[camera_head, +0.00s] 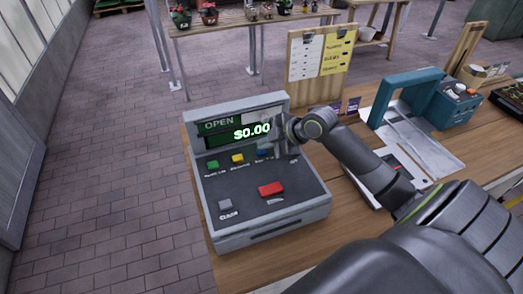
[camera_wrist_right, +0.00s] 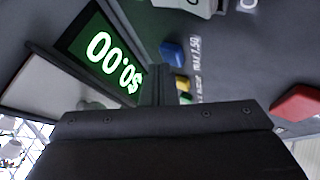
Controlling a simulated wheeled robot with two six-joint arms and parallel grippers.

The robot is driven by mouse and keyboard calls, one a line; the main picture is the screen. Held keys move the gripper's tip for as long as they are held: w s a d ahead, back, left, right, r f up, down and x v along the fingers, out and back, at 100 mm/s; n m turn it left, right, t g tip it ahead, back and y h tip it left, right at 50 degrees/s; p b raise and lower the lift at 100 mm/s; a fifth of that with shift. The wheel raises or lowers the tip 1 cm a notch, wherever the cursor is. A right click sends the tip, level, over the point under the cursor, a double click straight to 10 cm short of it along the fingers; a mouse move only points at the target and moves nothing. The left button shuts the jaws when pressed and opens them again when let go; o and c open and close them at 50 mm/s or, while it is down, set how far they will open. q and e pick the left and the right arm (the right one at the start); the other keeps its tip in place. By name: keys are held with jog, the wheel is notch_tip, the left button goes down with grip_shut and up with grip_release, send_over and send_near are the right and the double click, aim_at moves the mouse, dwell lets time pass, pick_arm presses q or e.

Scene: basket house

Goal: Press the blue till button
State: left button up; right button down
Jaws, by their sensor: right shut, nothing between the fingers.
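The grey till (camera_head: 262,225) stands on the wooden counter, its screen (camera_head: 238,131) reading "OPEN" and "$0.00". The blue button (camera_head: 264,151) is at the right of the upper button row, partly hidden by my right gripper (camera_head: 284,146) in the head view. In the right wrist view the blue button (camera_wrist_right: 172,53) shows clear beyond the gripper's dark body. My right gripper is shut and empty, close beside the button near the screen; I cannot tell whether it touches the till. My left gripper is not in view.
The till also has a green button (camera_head: 213,164), a yellow button (camera_head: 238,158), a red button (camera_head: 271,189) and a grey button (camera_head: 225,205). A price board (camera_head: 304,60) stands behind it. A teal device (camera_head: 440,97) is at the right. My right arm crosses the counter.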

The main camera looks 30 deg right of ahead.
aim_at(265, 152)
jog(key=shift+f, duration=0.45)
jog(key=shift+r, duration=0.15)
dwell(0.4)
jog(key=shift+r+p, duration=0.55)
jog(key=shift+r, duration=0.25)
notch_tip(265, 152, up, 5)
jog(key=p, duration=0.4)
dwell(0.7)
